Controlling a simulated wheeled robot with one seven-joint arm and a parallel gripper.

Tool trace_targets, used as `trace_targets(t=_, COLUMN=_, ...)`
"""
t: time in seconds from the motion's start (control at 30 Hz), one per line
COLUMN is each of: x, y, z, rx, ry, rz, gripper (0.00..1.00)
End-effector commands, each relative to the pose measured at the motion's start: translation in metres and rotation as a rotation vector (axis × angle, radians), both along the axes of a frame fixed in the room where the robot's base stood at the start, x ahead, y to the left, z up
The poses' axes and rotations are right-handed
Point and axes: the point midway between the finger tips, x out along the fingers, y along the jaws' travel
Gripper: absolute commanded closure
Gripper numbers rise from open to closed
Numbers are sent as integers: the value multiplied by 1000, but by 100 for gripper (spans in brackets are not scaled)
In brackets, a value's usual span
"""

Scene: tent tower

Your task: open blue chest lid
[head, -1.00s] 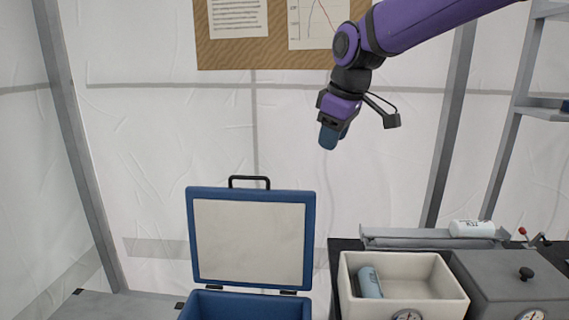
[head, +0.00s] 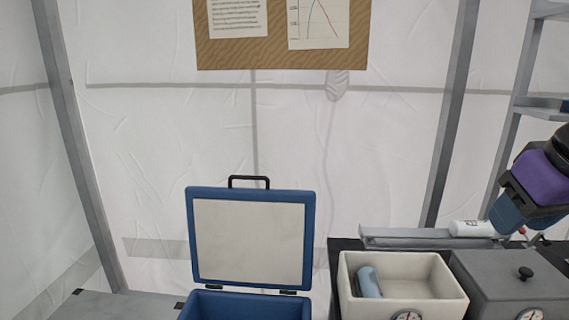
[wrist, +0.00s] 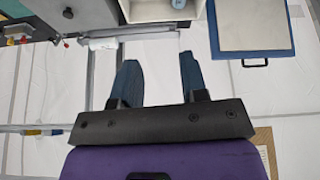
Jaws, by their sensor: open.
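The blue chest (head: 245,304) stands at the bottom centre of the head view. Its lid (head: 250,240) stands upright and open, with a pale inner panel and a black handle (head: 249,179) on its top edge. The lid also shows at the upper right of the wrist view (wrist: 251,25). My gripper (head: 500,222) is at the right of the head view, over the grey lidded box and well away from the chest. In the wrist view its two blue fingers (wrist: 157,75) are spread apart with nothing held between them.
A white open bin (head: 440,300) holds a light-blue cylinder (head: 370,282). A grey box (head: 510,285) with a black knob is beside it. A white cylinder (head: 470,228) lies on a grey rail (head: 405,238) behind them, close to my gripper. The space above the chest is clear.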

Motion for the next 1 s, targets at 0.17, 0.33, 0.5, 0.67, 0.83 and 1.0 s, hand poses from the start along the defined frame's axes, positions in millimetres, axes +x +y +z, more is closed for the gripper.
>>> trace_targets(t=0.17, x=-16, y=-7, z=-10, rx=29, ry=-6, rz=-52, gripper=60)
trace_targets(t=0.33, x=1, y=-2, z=3, rx=23, ry=4, rz=-11, gripper=60)
trace_targets(t=0.5, x=46, y=13, z=32, rx=-4, ry=24, rz=109, gripper=60)
trace_targets(t=0.67, x=95, y=33, z=55, rx=-27, ry=42, rz=239, gripper=60)
trace_targets(t=0.83, x=148, y=59, z=73, rx=-47, ry=58, rz=378, gripper=60)
trace_targets(t=1.0, x=201, y=88, z=82, rx=-63, ry=70, rz=517, gripper=60)
